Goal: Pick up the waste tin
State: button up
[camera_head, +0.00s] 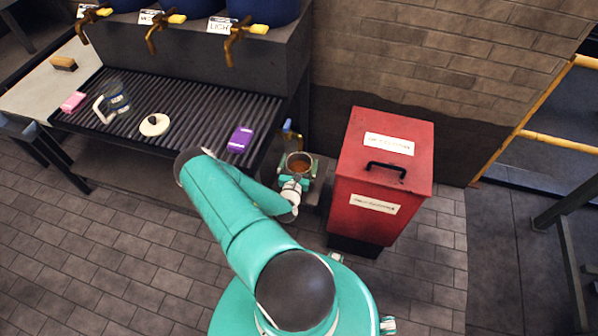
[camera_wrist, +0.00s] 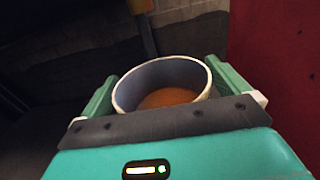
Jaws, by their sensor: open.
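The waste tin (camera_head: 299,163) is a round, open-topped tin with orange-brown contents. It stands upright between the slatted bench and the red bin. In the wrist view the tin (camera_wrist: 160,83) sits between the two green fingers of my gripper (camera_wrist: 160,90), with its rim and contents showing. My gripper (camera_head: 296,172) is open around the tin, one finger on each side. The lower part of the tin is hidden by my gripper. I cannot tell whether the fingers touch it.
A red lidded bin (camera_head: 385,175) with a black handle stands close on the right. The slatted bench (camera_head: 190,112) on the left holds a purple box (camera_head: 240,139), a round pale disc (camera_head: 154,124), a clear mug (camera_head: 113,103) and a pink block (camera_head: 73,102). Brass taps hang above.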

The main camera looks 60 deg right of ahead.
jog(key=c, duration=1.7)
